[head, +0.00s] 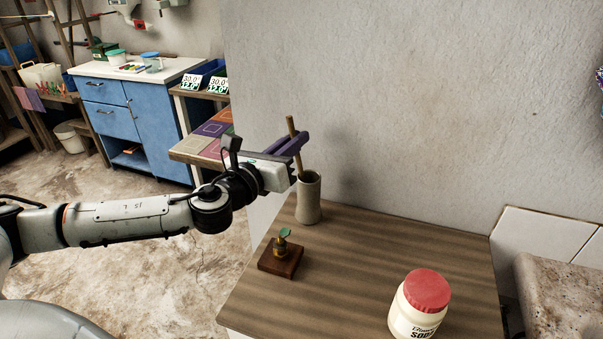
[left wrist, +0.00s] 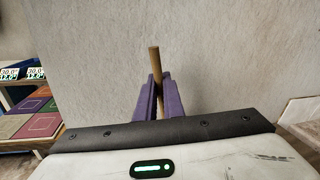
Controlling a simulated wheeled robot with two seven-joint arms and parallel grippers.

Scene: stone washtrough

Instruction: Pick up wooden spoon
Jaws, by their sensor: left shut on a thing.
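The wooden spoon (head: 292,135) stands nearly upright with its lower end inside a beige cylindrical holder (head: 309,205) on the wooden countertop (head: 370,250). My left gripper (head: 298,142) has purple fingers and is shut on the spoon's handle above the holder's rim. In the left wrist view the spoon (left wrist: 154,62) rises between the two purple fingers (left wrist: 157,98). The spoon's lower end is hidden in the holder. My right gripper is in neither view.
A grey wall is close behind the holder. A stone trough (head: 560,295) is at the right. A blue cabinet (head: 135,115) stands at the back left.

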